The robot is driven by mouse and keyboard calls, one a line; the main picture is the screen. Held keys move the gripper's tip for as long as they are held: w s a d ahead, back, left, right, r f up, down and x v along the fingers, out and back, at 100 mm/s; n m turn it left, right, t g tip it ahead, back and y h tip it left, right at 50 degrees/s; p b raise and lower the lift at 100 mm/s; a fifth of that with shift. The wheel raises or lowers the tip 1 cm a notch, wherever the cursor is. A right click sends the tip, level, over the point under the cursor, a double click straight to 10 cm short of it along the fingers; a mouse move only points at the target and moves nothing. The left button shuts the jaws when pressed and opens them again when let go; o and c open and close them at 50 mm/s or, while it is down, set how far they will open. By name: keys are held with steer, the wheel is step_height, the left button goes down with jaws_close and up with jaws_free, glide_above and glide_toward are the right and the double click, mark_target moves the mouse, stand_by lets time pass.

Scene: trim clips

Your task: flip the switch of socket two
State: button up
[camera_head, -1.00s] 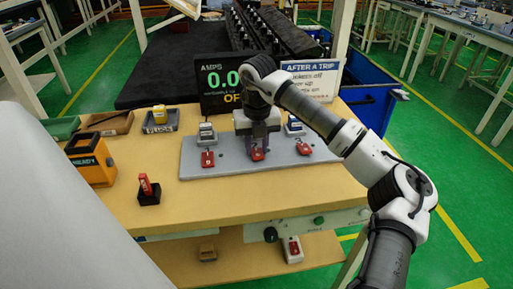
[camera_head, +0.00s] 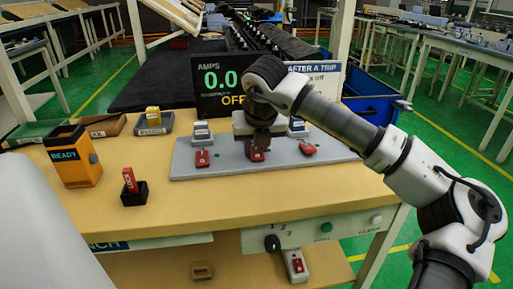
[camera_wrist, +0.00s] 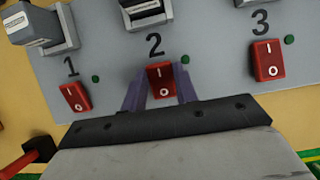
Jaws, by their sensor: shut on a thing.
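The grey panel (camera_head: 185,172) lies on the bench with red rocker switches numbered 1, 2 and 3. Switch two (camera_wrist: 160,76) is the middle one, marked I above O. My gripper (camera_wrist: 159,90) has its purple fingers on the left and right sides of switch two, shut on it. In the head view my gripper (camera_head: 257,138) stands over this switch, whose red front edge (camera_head: 256,155) shows below it. Which way the rocker is tilted I cannot tell. The socket behind switch two (camera_wrist: 145,12) holds a grey plug, partly cut off.
Switch one (camera_wrist: 74,97) and switch three (camera_wrist: 268,60) sit apart on either side. A black display (camera_head: 224,85) reads AMPS 0.0 and OFF. An orange READY device (camera_head: 74,160) and a red item in a black holder (camera_head: 133,192) stand at left.

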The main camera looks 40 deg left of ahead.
steer(key=o, duration=1)
steer(key=v, duration=1.4)
steer(key=shift+f, duration=0.15)
